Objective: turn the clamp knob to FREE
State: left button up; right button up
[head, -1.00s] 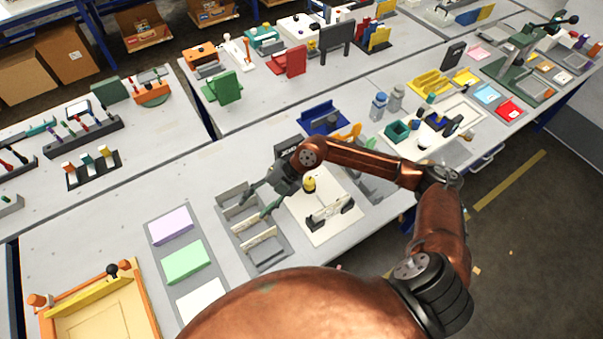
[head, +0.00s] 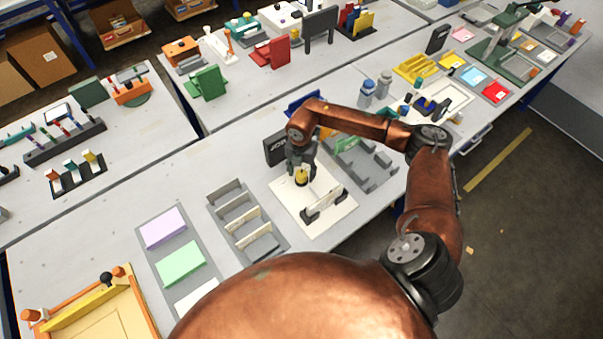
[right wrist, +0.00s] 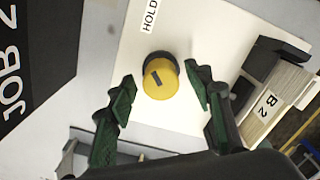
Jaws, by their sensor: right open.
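The clamp knob (head: 302,177) is a yellow cap on a dark base, standing on a white plate (head: 284,193). In the right wrist view the knob (right wrist: 160,82) has a short dark mark on its top. The label HOLD (right wrist: 149,15) is printed on the plate beside it; I see no FREE label. My right gripper (head: 301,168) points down over the knob. In the right wrist view its open green fingers (right wrist: 160,77) lie on either side of the knob, with a gap on both sides. My left gripper is out of view.
A holder with a card marked B2 (right wrist: 268,105) stands on the plate near the right finger. A black JOB 2 sign (head: 275,149) stands behind the plate. A grey slotted tray (head: 232,212) lies to the left, and a grey fixture (head: 376,166) to the right.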

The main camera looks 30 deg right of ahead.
jog(key=shift+f, duration=0.25)
jog(key=c, duration=1.2)
